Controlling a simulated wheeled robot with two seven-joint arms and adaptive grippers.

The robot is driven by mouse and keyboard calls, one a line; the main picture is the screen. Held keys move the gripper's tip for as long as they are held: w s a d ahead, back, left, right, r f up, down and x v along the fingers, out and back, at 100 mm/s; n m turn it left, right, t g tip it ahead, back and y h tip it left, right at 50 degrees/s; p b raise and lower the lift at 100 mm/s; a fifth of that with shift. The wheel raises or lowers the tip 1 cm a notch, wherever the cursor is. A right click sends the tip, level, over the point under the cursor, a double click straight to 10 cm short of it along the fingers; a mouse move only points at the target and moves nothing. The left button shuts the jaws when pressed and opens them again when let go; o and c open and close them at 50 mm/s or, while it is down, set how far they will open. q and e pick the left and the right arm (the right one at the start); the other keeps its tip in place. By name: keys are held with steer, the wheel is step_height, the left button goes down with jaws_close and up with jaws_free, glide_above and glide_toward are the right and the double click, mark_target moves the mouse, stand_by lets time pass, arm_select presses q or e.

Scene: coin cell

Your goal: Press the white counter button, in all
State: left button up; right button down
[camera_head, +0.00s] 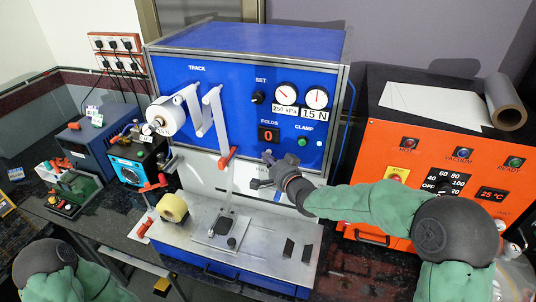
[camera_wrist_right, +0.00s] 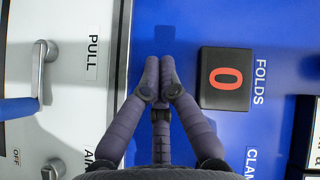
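The FOLDS counter (camera_head: 268,135) is a black display with an orange 0 on the blue machine front; it also shows in the right wrist view (camera_wrist_right: 226,79). I cannot make out the white counter button for sure; the spot just below the display is covered by my right gripper (camera_head: 267,158). In the right wrist view my right gripper (camera_wrist_right: 160,66) has its fingertips together with nothing between them, beside the counter and in front of the blue panel. I cannot tell whether the tips touch the panel. My left gripper is out of view.
A green CLAMP button (camera_head: 302,142) and two round gauges (camera_head: 302,97) lie right of the counter. A SET knob (camera_head: 257,97) is above. A white tape strip and red clip (camera_head: 227,157) hang to the left. An orange oven (camera_head: 400,150) stands at right.

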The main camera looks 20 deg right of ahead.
steer(key=shift+s+a, duration=0.4)
steer(key=shift+s, duration=0.25)
steer(key=shift+b, duration=0.3)
steer(key=shift+s+a+b, duration=0.2)
steer(key=shift+s+a, duration=0.5)
steer(key=shift+s, duration=0.35)
steer(key=shift+s+a+b, duration=0.2)
steer(key=shift+s+a, duration=0.5)
steer(key=shift+s, duration=0.3)
